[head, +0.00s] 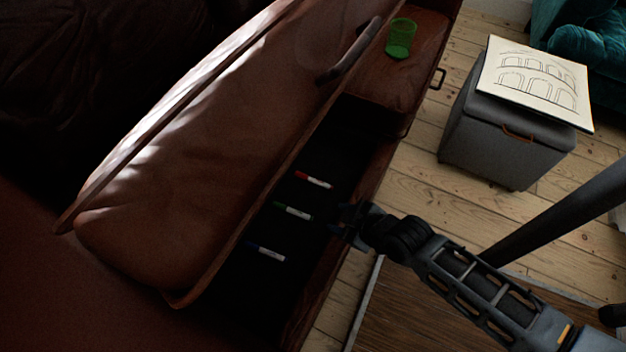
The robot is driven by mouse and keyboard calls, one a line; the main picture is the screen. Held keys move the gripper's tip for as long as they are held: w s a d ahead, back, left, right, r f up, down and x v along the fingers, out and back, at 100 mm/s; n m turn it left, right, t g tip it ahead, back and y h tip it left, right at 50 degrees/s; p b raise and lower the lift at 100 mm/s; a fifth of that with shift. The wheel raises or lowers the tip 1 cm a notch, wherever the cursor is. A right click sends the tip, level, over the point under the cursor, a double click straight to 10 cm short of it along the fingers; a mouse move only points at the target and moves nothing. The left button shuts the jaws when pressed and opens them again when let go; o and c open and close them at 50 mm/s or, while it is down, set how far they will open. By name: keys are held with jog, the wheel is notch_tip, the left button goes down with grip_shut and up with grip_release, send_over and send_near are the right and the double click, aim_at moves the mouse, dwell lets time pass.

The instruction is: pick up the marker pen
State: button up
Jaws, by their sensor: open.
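Three marker pens lie apart on the dark floor of an open compartment (225,318) in a brown leather piece of furniture. The red-capped marker pen (314,180) is uppermost in the head view. The green-capped marker pen (293,211) is in the middle, and the blue-capped marker pen (267,252) is lowest. My gripper (340,218) is open, over the compartment's right side, just right of the green-capped pen. It appears empty, and its fingertips are dark and hard to make out. I cannot tell its height above the pens.
A raised leather lid (200,130) with a dark handle (349,50) stands left of the compartment. A grey ottoman (500,140) bears a drawing (535,82) at right. Floorboards (440,215) lie bare between.

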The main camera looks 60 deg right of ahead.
jog(key=w+d+f+g+y, duration=0.1)
jog(key=w+d+f+g, duration=0.2)
jog(key=w+d+f, duration=0.45)
jog(key=y, duration=0.2)
send_near(320, 182)
jog(key=shift+w+d+g, duration=0.3)
jog(key=shift+w+d, duration=0.1)
jog(key=shift+d, duration=0.05)
jog(key=shift+b+x, duration=0.55)
jog(key=shift+x, duration=0.55)
jog(key=shift+a+b+x, duration=0.2)
jog(key=shift+b+x, duration=0.55)
jog(key=shift+x, duration=0.65)
jog(key=shift+a+b+x, duration=0.2)
jog(key=shift+b+x, duration=0.55)
jog(key=shift+x, duration=0.65)
jog(key=shift+f, duration=0.1)
jog(key=shift+c, duration=0.5)
grip_shut()
